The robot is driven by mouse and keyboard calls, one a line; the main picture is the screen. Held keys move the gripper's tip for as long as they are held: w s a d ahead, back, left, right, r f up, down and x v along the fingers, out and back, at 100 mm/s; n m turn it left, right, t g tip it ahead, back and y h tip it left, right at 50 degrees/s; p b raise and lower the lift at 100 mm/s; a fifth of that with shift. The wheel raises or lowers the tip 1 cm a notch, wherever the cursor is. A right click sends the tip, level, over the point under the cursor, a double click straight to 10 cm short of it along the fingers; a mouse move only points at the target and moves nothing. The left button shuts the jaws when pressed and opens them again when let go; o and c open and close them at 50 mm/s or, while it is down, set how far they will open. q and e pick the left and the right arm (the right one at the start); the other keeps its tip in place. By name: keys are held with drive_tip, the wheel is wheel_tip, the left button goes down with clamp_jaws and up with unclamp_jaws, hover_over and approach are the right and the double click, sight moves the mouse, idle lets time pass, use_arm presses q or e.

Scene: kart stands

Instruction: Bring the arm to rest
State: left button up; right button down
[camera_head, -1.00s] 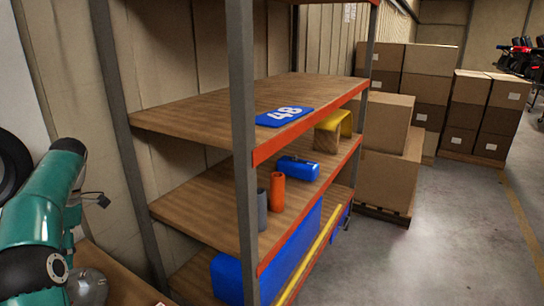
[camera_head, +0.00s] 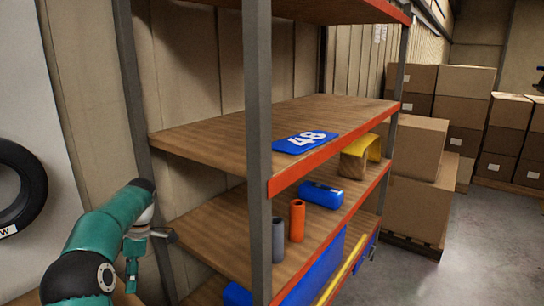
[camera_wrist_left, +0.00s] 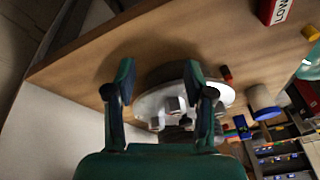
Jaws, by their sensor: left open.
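My left arm comes in from the lower left of the head view, teal and black. Its gripper (camera_head: 148,255) is small there, in front of the left end of the shelf rack, and no object shows in it. In the left wrist view the gripper (camera_wrist_left: 160,82) has its two teal and black fingers well apart. A pale round thing (camera_wrist_left: 222,93) with grey metal-looking parts shows beyond the fingers, over a wooden surface (camera_wrist_left: 75,62). The fingers partly cover it, and I cannot tell whether they touch it. My right gripper is not in view.
A shelf rack (camera_head: 260,150) holds a blue "48" plate (camera_head: 305,142), orange (camera_head: 297,221) and grey (camera_head: 278,240) cylinders, a blue roll (camera_head: 322,195) and a yellow item (camera_head: 362,150). A tyre (camera_head: 35,185) is at left. Boxes (camera_head: 418,148) stand at right; floor there is clear.

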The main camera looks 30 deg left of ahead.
use_arm(q)
drive_tip(key=w+d+f+m+t, duration=0.1)
drive_tip(key=w+d+f+m, duration=0.35)
drive_tip(key=f, duration=0.25)
drive_tip(key=w+d+f+m+t, duration=0.1)
drive_tip(key=w+d+f+m, duration=0.3)
drive_tip(key=d+f, duration=0.25)
drive_tip(key=w+d+f+m+t+h, duration=0.1)
drive_tip(key=w+d+f+m+h, duration=0.15)
drive_tip(key=d+f+m, duration=0.75)
drive_tip(key=s+d+f+m+h, duration=0.1)
drive_tip(key=s+d+f+m, duration=0.2)
drive_tip(key=d, duration=0.7)
drive_tip(key=s+d+f+m+h, duration=0.1)
drive_tip(key=s+d+f, duration=0.35)
drive_tip(key=d, duration=0.55)
drive_tip(key=s+d+f+m+t, duration=0.1)
drive_tip(key=s+d+m, duration=0.4)
drive_tip(key=s+d, duration=0.2)
drive_tip(key=shift+s+d+f, duration=0.25)
drive_tip(key=shift+s, duration=0.75)
drive_tip(key=shift+m, duration=0.25)
drive_tip(key=shift+c, duration=1)
drive_tip(key=shift+s, duration=0.1)
drive_tip(key=shift+c, duration=0.2)
